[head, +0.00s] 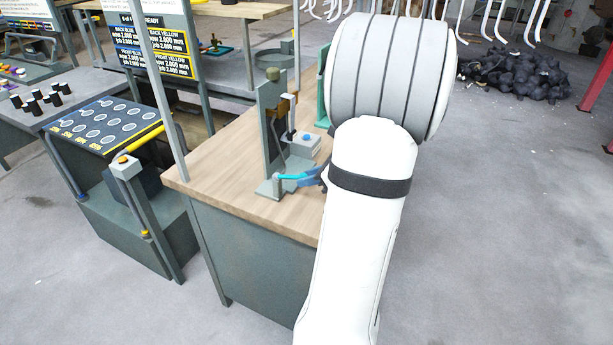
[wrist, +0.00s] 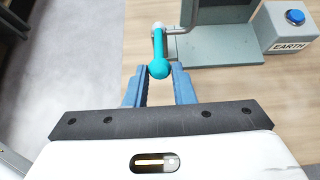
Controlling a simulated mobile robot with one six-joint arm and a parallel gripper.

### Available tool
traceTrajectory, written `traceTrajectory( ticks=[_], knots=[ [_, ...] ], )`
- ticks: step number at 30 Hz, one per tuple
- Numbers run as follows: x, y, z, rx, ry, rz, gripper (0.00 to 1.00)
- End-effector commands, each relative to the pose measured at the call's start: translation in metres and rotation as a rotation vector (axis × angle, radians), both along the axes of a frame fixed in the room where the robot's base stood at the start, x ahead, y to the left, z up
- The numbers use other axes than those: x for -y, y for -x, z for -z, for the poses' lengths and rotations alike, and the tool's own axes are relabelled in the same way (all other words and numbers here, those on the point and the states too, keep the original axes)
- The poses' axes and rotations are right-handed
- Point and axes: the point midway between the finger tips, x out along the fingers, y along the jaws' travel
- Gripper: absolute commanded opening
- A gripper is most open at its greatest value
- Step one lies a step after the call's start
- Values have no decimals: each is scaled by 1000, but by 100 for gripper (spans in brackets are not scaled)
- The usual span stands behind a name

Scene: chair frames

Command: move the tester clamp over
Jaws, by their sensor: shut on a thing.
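The tester clamp's teal lever (wrist: 159,45) ends in a round teal knob (wrist: 159,69) in the wrist view. The lever joins a grey-green tester stand (wrist: 212,45) by a short pale rod. In the head view the teal lever (head: 290,177) sticks out to the right, low on the upright stand (head: 268,130) on the wooden bench. My gripper (head: 313,178) reaches it from the right, partly hidden behind my arm. In the wrist view my blue fingers (wrist: 159,74) are shut on the teal knob, one on each side.
A grey box (wrist: 288,32) marked EARTH, with a blue button, stands right of the stand. The wooden bench top (head: 225,160) has a free front edge. A grey sign post (head: 172,100) rises at its left corner. A rack with round slots (head: 105,122) is further left.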

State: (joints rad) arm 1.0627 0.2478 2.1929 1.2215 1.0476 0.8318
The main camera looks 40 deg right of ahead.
Motion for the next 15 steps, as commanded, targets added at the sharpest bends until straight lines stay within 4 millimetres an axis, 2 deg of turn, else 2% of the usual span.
traceTrajectory(
  ticks=[1, 15],
  knots=[
    [-1, 2, 6, -4, -3, -3, 10],
    [0, 3, 10, -4, -3, -3, 10]
  ],
)
